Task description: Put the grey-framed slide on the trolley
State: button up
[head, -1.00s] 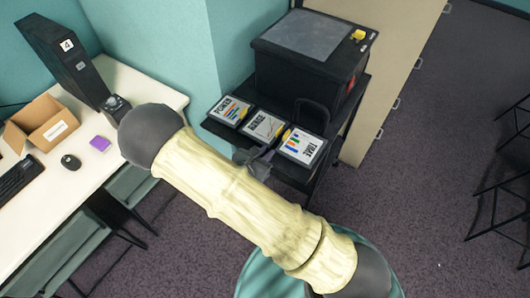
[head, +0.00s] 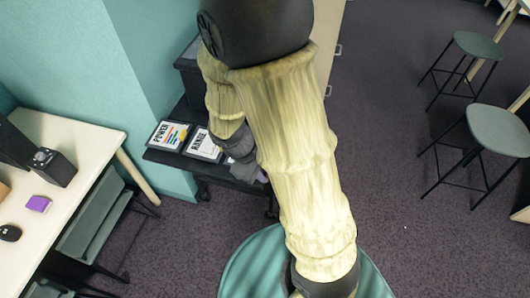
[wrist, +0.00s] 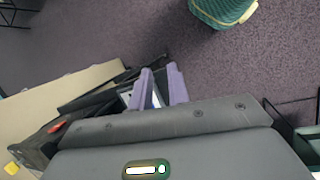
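Several display slides lie on the dark trolley (head: 230,180). The POWER slide (head: 170,134) and the RANGE slide (head: 203,145) are side by side in the head view, both with dark edges. The TIME slide is hidden behind my arm there. I cannot tell which slide is the grey-framed one. My gripper (wrist: 160,84) shows in the wrist view with two purple fingers apart. A whitish slide surface (wrist: 156,101) shows between and behind them; nothing sticks out past the fingertips. In the head view the gripper is low at the trolley's right front, mostly covered by my arm.
A box-like machine (head: 188,68) stands at the back of the trolley, partly hidden. A white desk (head: 75,135) with a purple block (head: 38,204) is at left. Stools (head: 500,128) stand far right. The carpet (head: 400,220) between is clear.

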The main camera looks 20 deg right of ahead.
notch_tip(320, 180, up, 7)
jog(key=m+t+y, duration=0.3)
jog(key=m+y, duration=0.1)
jog(key=m, duration=0.4)
jog(key=shift+d+r, duration=0.2)
jog(key=shift+d, duration=0.1)
dwell(0.3)
